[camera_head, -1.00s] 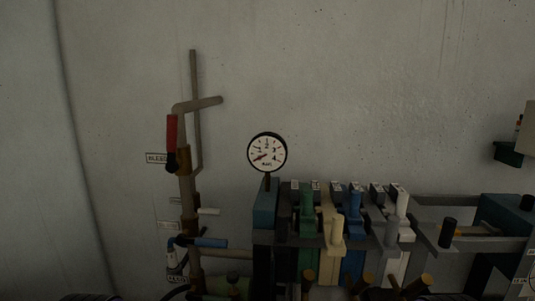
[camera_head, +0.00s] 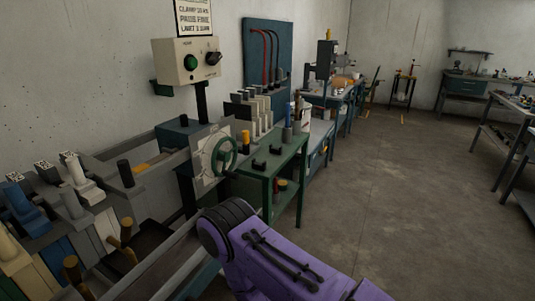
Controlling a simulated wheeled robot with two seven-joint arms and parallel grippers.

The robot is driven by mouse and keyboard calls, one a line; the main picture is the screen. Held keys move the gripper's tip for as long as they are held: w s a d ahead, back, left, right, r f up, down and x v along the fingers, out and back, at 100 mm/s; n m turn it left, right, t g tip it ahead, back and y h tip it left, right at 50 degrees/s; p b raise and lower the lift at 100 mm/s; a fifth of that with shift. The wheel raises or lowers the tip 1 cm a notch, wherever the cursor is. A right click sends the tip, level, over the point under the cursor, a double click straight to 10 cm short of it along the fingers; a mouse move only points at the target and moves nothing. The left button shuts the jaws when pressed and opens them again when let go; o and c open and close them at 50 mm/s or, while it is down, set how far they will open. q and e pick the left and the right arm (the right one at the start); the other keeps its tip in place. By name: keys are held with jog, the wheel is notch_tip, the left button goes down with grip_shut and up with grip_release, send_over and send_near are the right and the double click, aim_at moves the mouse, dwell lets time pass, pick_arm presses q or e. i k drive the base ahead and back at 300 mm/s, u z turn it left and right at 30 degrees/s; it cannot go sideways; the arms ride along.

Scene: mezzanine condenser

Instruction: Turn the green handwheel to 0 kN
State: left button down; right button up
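The dial's markings are too small to read from here. A purple arm link of mine reaches in from the bottom, below and in front of the handwheel, apart from it in the picture. Neither gripper shows in this view.
A control box (camera_head: 187,62) with a green button stands on a post above the dial. A green table (camera_head: 284,160) with small parts is just right of the handwheel. Coloured levers (camera_head: 77,170) fill the left. The floor (camera_head: 385,200) at right is clear.

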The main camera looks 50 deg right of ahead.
aim_at(217, 155)
jog(key=z, duration=1.15)
jog(key=k, duration=0.4)
jog(key=z, duration=1)
jog(key=i, duration=1.4)
jog(key=u, duration=0.85)
